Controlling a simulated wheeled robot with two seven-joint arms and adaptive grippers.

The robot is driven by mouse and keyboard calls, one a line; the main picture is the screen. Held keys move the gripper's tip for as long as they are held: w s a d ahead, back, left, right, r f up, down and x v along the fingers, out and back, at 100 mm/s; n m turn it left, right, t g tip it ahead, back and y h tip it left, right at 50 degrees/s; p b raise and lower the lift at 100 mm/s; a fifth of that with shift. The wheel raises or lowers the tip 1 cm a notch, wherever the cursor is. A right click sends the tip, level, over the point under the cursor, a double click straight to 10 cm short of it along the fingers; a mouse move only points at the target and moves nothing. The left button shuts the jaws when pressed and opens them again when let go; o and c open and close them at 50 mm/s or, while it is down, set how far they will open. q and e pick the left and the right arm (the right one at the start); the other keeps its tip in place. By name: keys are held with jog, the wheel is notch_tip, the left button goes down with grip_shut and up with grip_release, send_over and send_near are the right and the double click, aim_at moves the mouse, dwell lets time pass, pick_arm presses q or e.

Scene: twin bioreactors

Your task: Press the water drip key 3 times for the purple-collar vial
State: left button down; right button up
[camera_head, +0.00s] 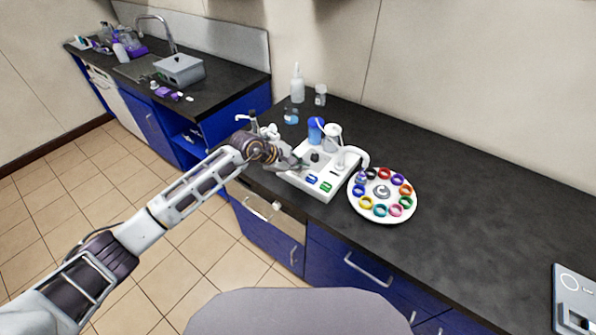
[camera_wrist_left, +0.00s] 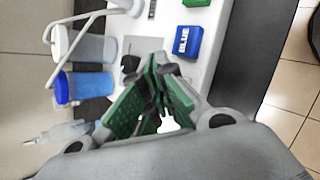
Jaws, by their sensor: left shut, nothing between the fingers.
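The white dosing station (camera_head: 318,193) stands on the counter with a blue key (camera_head: 312,180) and a green key (camera_head: 327,187). In the left wrist view, the blue key (camera_wrist_left: 187,41) reads "BLUE" and the green key (camera_wrist_left: 196,2) is cut by the frame edge. I cannot make out a water key's label. A round white carousel (camera_head: 383,218) holds several coloured collars, including a purple one (camera_head: 398,179); one spot lies under the station's curved spout (camera_head: 356,153). My left gripper (camera_head: 298,165) is shut and empty over the station's left side. Its green-padded fingertips (camera_wrist_left: 158,68) appear beside the blue key, apart from it.
A blue container (camera_head: 316,130) and a clear one (camera_head: 333,137) stand at the station's back. A white bottle (camera_head: 297,84) and small jars are behind. A grey device (camera_head: 573,300) sits at far right. The counter right of the carousel is clear.

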aim_at(300, 173)
pick_arm(q)
jog(key=shift+f, duration=0.25)
dwell(0.4)
dwell(0.4)
jog(key=shift+r, duration=0.85)
jog(key=shift+r, duration=0.1)
jog(key=shift+r+p, duration=0.9)
jog(key=shift+r, duration=1.5)
jog(key=shift+d, duration=0.1)
dwell(0.8)
